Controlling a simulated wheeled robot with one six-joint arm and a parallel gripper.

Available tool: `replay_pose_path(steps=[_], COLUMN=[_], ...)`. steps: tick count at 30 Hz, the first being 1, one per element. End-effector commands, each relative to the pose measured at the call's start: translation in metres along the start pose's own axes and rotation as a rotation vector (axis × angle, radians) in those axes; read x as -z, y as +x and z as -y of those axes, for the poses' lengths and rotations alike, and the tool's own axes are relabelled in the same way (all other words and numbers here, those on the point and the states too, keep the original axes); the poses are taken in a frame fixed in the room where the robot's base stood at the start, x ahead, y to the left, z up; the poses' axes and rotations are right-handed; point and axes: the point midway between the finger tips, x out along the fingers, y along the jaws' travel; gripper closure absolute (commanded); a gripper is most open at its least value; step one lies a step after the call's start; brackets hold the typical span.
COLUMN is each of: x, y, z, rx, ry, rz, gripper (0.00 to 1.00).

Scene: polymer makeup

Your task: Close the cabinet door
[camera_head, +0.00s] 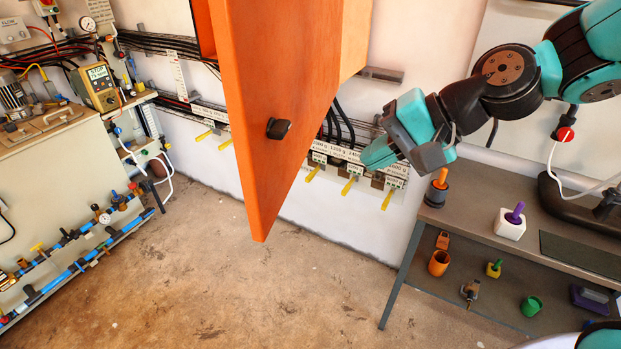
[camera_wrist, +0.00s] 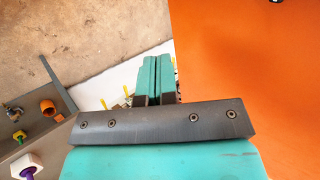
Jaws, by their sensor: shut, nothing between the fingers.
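The orange cabinet door (camera_head: 270,85) hangs in the upper middle of the head view, with a dark round knob (camera_head: 278,128) on its face. It appears to stand out from the cabinet body (camera_head: 355,40); how far it is open I cannot tell. My gripper (camera_head: 372,155) is right of the door in the head view, its fingers pressed together and empty. In the wrist view the shut fingers (camera_wrist: 158,72) lie just left of a large orange panel (camera_wrist: 250,70), apparently the door. A dark bit of the knob shows at the top edge. No contact is visible.
A grey workbench (camera_head: 480,195) with a lower shelf and several small coloured parts stands at the right. Yellow-handled valves (camera_head: 349,184) line the wall behind. A pipe-and-instrument bench (camera_head: 60,140) is at the left. The floor (camera_head: 220,270) below the door is clear.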

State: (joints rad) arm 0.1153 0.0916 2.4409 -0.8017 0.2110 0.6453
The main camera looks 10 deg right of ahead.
Motion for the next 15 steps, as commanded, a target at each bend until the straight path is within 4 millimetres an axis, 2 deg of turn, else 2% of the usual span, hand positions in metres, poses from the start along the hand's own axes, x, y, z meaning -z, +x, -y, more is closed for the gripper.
replay_pose_path(steps=[9, 14, 15], x=[-0.007, -0.008, -0.008], y=[0.068, 0.099, 0.101], z=[0.005, 0.006, 0.014], rx=[-0.006, -0.006, -0.004], ry=[-0.015, -0.016, -0.02], rz=[0.021, 0.019, 0.018], gripper=[1.0, 1.0, 1.0])
